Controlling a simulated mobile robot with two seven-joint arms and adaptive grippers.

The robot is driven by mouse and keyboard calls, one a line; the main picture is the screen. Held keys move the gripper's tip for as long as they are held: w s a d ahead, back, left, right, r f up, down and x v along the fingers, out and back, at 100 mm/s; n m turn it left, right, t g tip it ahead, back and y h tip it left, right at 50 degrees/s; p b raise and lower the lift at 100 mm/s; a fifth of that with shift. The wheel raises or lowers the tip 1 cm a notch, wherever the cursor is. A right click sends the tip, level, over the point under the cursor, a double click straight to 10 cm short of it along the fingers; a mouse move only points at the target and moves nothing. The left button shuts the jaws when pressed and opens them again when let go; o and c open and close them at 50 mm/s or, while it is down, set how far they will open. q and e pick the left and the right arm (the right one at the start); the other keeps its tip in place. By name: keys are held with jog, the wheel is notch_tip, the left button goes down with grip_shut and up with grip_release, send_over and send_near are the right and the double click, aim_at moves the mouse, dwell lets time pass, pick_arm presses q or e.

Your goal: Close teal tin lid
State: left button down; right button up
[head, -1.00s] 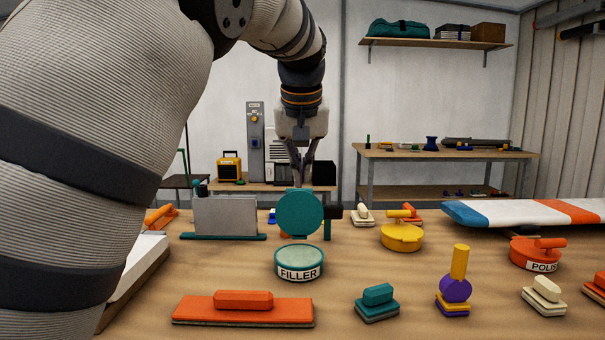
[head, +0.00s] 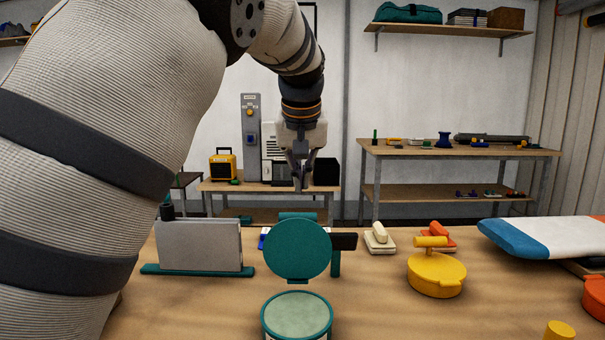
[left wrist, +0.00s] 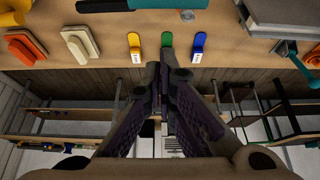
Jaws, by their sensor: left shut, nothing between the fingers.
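The teal tin (head: 297,316) stands on the table at the bottom middle of the head view, cut off by the frame's lower edge. Its lid (head: 297,250) is open and stands up at the back of the tin, its teal disc facing me. My left gripper (head: 300,186) hangs above the lid with its fingers pointing down. Its fingers are shut and empty, apart from the lid in the picture. In the left wrist view the shut fingers (left wrist: 166,58) show over the table's far edge. My right gripper is not in view.
A grey block on a teal base (head: 200,246) stands left of the lid. A yellow tin (head: 436,276) and a cream-handled block (head: 379,239) are to the right. A striped board (head: 548,240) lies at the far right. Bare table lies left of the tin.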

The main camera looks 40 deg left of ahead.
pick_arm(q)
jog(key=x, duration=0.7)
jog(key=s+d, duration=0.1)
jog(key=s+d+r+p, duration=0.1)
jog(key=s, duration=0.1)
jog(key=shift+d+r, duration=0.2)
jog(key=shift+d, duration=0.1)
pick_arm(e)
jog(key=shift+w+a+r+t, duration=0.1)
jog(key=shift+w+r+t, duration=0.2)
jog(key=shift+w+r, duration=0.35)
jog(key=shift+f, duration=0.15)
